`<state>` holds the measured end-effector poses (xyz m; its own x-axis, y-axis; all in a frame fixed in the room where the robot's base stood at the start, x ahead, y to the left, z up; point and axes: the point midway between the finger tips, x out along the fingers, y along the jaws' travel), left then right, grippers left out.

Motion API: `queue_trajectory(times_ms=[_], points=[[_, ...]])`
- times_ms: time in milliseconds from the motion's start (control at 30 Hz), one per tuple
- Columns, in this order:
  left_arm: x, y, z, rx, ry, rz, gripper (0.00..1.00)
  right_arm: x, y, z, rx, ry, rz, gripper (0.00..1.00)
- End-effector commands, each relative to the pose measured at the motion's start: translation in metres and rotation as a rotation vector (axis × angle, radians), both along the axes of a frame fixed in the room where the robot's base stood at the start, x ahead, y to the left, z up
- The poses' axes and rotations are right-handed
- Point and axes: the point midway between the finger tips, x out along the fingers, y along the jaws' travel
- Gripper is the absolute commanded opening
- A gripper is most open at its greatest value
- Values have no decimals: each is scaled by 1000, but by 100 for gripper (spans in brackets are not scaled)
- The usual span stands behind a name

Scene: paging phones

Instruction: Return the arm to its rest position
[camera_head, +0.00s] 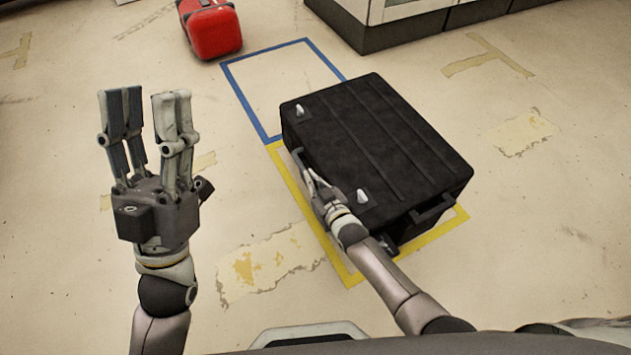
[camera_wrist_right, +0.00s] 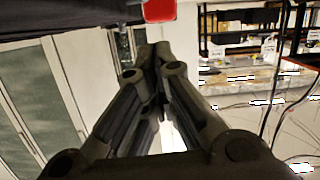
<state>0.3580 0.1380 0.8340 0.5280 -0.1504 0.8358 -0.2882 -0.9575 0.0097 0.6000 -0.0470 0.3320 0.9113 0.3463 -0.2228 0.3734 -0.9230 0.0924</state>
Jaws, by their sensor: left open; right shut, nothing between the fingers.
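My left gripper (camera_head: 147,95) is raised at the left of the head view, fingers pointing up, open and empty. My right gripper (camera_head: 306,168) is at the left side of the black suitcase (camera_head: 375,140), by its side edge and latches. The head view does not show clearly whether it touches the suitcase or its handle. In the right wrist view my right gripper (camera_wrist_right: 155,50) has its fingers drawn together, with nothing seen between them. The dark suitcase side (camera_wrist_right: 60,12) fills the top left there. My right forearm covers part of the suitcase's near side.
The black suitcase lies flat over a yellow floor outline (camera_head: 350,272). A blue outline (camera_head: 240,99) beyond it is mostly empty. A red case (camera_head: 213,32) stands behind that; it also shows in the right wrist view (camera_wrist_right: 160,10). Open floor surrounds my left gripper.

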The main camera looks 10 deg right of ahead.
Motion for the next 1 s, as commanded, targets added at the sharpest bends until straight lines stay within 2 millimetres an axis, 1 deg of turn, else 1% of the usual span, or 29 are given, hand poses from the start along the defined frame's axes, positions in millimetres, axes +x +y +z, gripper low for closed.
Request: queue_trajectory(times_ms=[100, 300, 400, 600, 667, 700, 767, 867, 900, 967, 1000], points=[[17, -3, -8, 32, 103, 6, 42, -9, -3, 3, 0, 1, 0, 0], [34, -5, -23, 67, 219, 12, 42, -17, -6, 5, -1, 0, 0, 0], [38, -6, -28, 75, 247, 14, 42, -19, -7, 6, -1, -1, -1, 0], [39, -6, -30, 79, 259, 15, 42, -20, -7, 6, -1, -1, 0, 0], [39, -6, -30, 79, 258, 15, 42, -20, -7, 8, 3, -6, -1, 0], [39, -6, -30, 79, 258, 15, 42, -20, -7, 12, 9, -15, -1, 0], [39, -6, -30, 78, 258, 14, 42, -21, -6, 24, 22, -38, -3, 0], [39, -6, -29, 79, 257, 13, 42, -24, -5, 60, 64, -107, -8, 0], [39, -6, -29, 79, 257, 13, 42, -27, -5, 80, 85, -143, -11, 0], [39, -6, -29, 79, 257, 13, 42, -32, -7, 113, 119, -204, -16, 0], [39, -6, -29, 78, 256, 13, 42, -37, -10, 135, 141, -245, -20, 0]])
